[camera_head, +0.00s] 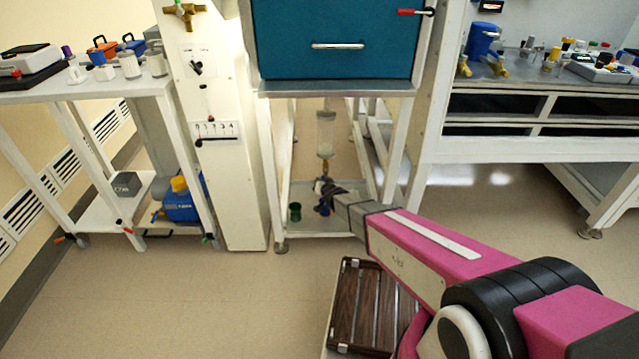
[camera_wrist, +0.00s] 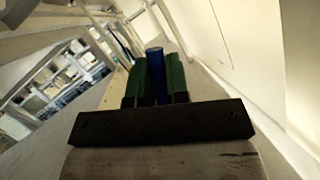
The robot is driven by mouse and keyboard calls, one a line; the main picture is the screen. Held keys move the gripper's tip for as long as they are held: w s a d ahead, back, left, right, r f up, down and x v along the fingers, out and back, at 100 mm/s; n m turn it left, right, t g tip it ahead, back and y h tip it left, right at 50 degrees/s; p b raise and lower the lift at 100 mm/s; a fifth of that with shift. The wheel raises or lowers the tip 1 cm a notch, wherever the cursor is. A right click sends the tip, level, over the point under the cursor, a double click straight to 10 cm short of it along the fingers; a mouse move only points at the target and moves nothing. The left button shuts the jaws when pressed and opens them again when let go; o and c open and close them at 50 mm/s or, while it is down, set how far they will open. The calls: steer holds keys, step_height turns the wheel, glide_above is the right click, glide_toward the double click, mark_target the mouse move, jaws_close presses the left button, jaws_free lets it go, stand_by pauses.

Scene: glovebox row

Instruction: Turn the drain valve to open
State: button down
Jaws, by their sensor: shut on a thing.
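In the head view a clear vertical vessel (camera_head: 325,130) hangs below the teal cabinet, with a drain fitting (camera_head: 325,165) at its lower end. My gripper (camera_head: 329,190) is at the foot of this fitting, and its dark body hides most of the valve there. In the wrist view a blue handle (camera_wrist: 155,66) stands between the two green fingers of my gripper (camera_wrist: 157,80), which are shut on it. Which way the valve is turned cannot be told.
The teal cabinet (camera_head: 335,40) is above. A white panel column (camera_head: 225,150) and a bench (camera_head: 90,90) are on the left, another bench (camera_head: 530,100) on the right. A brown slatted case (camera_head: 365,310) lies in front.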

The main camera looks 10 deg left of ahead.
stand_by(0.4)
steer(key=c, duration=1.1)
jaws_free()
